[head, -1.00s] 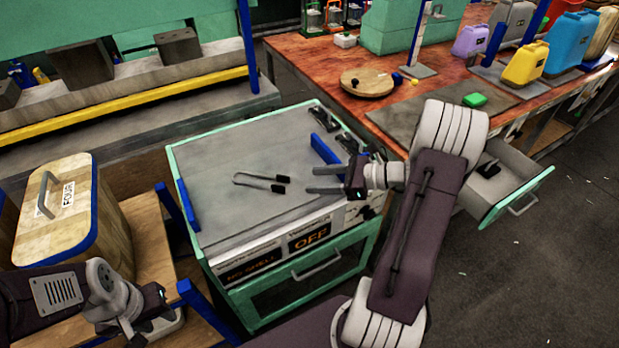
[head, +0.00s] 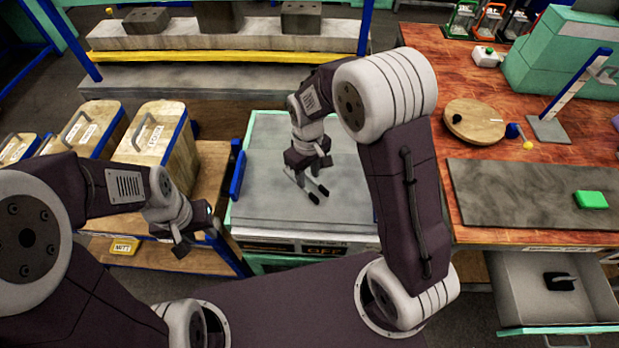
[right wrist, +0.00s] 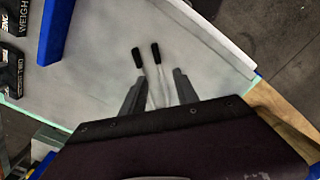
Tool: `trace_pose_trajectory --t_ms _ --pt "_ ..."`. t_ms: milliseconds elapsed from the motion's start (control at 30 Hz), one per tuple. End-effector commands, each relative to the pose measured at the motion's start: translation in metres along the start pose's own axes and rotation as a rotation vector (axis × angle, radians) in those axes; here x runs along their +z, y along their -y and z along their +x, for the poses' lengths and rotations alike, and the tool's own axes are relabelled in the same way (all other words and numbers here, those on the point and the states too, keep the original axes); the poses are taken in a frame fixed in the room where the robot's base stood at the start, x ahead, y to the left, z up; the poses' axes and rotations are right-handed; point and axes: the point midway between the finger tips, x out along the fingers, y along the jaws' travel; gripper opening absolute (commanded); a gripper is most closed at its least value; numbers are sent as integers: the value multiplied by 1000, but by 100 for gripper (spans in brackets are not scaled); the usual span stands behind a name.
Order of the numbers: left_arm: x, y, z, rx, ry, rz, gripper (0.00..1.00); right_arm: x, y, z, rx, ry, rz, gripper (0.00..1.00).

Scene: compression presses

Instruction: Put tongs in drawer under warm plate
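The tongs (head: 318,193), with black tips and thin metal arms, lie on the grey top of the green-framed cabinet (head: 255,200). In the right wrist view the tongs (right wrist: 157,80) run between the two fingers of my right gripper (right wrist: 155,85). These fingers are apart, with a gap to the tongs. In the head view my right gripper (head: 303,178) is low over the cabinet top, hiding part of the tongs. My left gripper (head: 185,240) hangs left of the cabinet; its fingers are unclear. An open grey drawer (head: 520,295) under the wooden table holds a black object (head: 558,281).
The wooden table (head: 460,225) carries a dark slab (head: 500,195), a green block (head: 591,200) and a round board (head: 474,121). Wooden boxes (head: 158,145) stand at left. A press with a yellow bar (head: 230,57) is behind.

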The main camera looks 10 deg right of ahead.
Motion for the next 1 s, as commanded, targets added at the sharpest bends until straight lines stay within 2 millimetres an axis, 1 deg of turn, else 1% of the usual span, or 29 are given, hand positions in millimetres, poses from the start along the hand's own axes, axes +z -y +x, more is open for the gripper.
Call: trace_pose_trajectory --t_ms 33,133,200,300,367,500,600,700,867,967,1000 --pt "0 0 1 0 0 0 36 2 0 11 -2 6 2 36" --pt "0 0 2 0 0 0 36 2 0 25 -3 6 4 36" --pt "0 0 2 0 0 0 36 2 0 30 -2 4 5 36" --pt "0 0 2 0 0 0 36 2 0 32 -3 3 6 36" --pt "0 0 2 0 0 0 36 3 0 38 -3 5 6 36" --pt "0 0 1 0 0 0 36 7 0 64 -5 10 8 36" --pt "0 0 2 0 0 0 36 6 -1 79 -4 6 7 36" --pt "0 0 2 0 0 0 36 6 -1 84 -4 5 8 36" --pt "0 0 2 0 0 0 36 5 -1 83 -3 4 8 36" --pt "0 0 2 0 0 0 36 5 -1 83 -3 4 8 11" --pt "0 0 2 0 0 0 36 5 -1 83 -3 4 8 0"
